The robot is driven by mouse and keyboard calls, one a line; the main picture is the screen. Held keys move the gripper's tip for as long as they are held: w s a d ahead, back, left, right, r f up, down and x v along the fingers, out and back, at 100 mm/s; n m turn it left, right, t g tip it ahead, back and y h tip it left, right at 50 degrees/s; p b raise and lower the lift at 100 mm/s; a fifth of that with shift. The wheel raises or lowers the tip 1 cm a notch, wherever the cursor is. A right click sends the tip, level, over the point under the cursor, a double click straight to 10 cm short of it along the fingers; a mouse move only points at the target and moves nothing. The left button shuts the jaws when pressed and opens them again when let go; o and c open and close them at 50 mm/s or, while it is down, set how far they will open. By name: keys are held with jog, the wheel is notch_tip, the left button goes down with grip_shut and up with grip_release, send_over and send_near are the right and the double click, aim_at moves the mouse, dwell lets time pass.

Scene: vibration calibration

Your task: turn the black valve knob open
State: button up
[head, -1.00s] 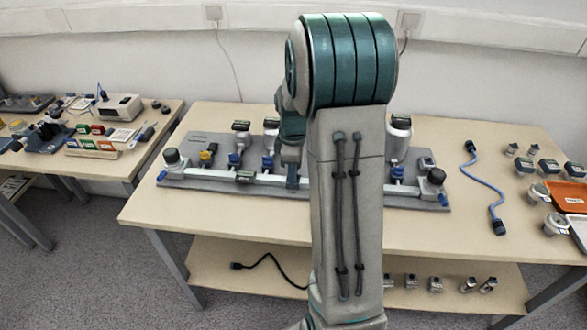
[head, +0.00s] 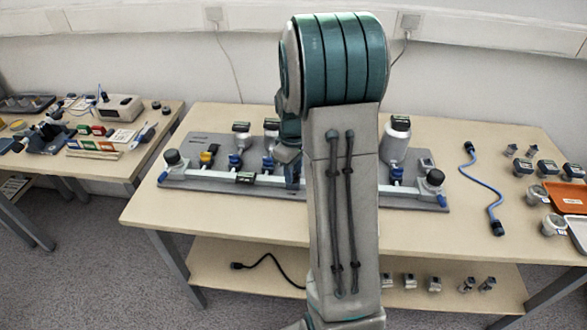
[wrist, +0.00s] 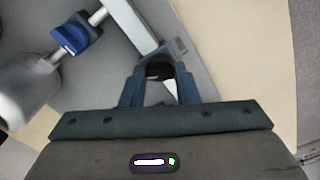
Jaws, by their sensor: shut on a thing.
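In the wrist view, my gripper (wrist: 158,80) has its dark blue fingers closed around the black valve knob (wrist: 158,69), which sits on the white pipe (wrist: 132,22). The fingers hide much of the knob, so its turn angle cannot be told. In the head view my gripper (head: 291,174) shows only partly beside my arm, low over the middle of the grey board (head: 210,186). The held knob is not visible there.
Black-topped knobs stand at the board's left end (head: 172,158) and right end (head: 435,177). A blue cable (head: 483,188) and orange tray (head: 568,197) lie to the right.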

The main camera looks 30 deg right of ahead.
jog(key=m+p, duration=0.1)
jog(key=m, duration=0.5)
jog(key=shift+m, duration=0.3)
jog(key=m+p, duration=0.1)
jog(key=m, duration=0.4)
jog(key=shift+m, duration=0.3)
jog(key=o, duration=1)
jog(key=shift+r, duration=0.1)
notch_tip(320, 180, up, 14)
jog(key=shift+f+p, duration=0.15)
jog(key=shift+p, duration=0.6)
